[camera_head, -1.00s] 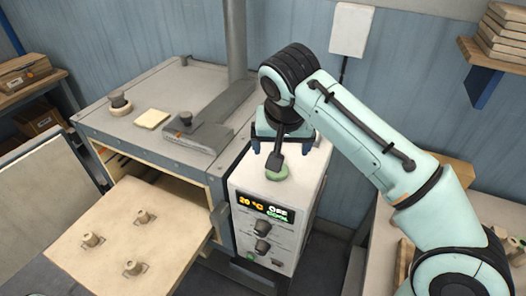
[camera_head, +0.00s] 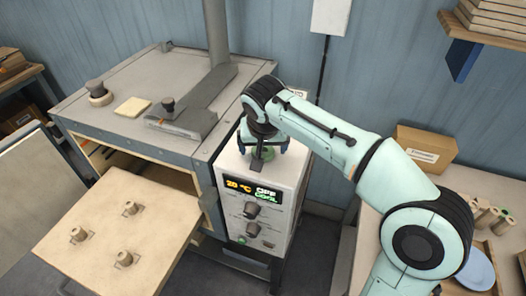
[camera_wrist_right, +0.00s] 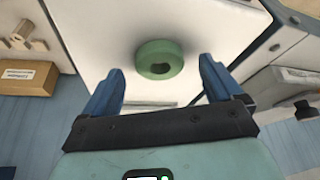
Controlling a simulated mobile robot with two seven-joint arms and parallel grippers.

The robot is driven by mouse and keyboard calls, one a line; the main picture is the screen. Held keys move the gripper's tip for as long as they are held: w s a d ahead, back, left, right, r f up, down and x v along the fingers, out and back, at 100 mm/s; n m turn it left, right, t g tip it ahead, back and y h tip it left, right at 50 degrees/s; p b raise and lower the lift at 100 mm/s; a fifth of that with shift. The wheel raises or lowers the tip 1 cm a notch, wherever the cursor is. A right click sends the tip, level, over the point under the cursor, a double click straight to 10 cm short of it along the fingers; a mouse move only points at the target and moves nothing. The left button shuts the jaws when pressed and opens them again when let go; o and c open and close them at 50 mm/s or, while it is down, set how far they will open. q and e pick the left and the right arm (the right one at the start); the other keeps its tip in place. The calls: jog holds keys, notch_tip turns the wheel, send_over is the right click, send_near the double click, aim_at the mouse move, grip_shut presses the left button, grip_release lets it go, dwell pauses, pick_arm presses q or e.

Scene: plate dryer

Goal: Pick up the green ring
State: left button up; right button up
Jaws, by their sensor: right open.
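My right gripper (camera_head: 264,150) is over the box top, pointing down. Its blue fingers (camera_wrist_right: 161,75) are open, one to each side of the ring in the picture, with a visible gap on both sides. Nothing is between them in a grip. My left gripper is not in view.
The control box (camera_head: 250,190) stands right of the dryer (camera_head: 110,125), whose pulled-out tray (camera_head: 100,220) carries several small pegs. A lever (camera_head: 195,115) lies on the dryer top. At right, a table holds a cardboard box (camera_head: 427,147), rolls and a blue plate (camera_head: 480,270).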

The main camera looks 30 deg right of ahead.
jog(key=shift+x, duration=0.8)
jog(key=c, duration=1.1)
jog(key=shift+c, duration=0.2)
jog(key=shift+r, duration=0.2)
notch_tip(320, 180, up, 7)
jog(key=shift+w+r+p, duration=0.1)
jog(key=shift+p, duration=0.45)
notch_tip(320, 180, up, 10)
send_over(263, 152)
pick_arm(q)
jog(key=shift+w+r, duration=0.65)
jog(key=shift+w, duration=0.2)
pick_arm(e)
jog(key=shift+r, duration=1.25)
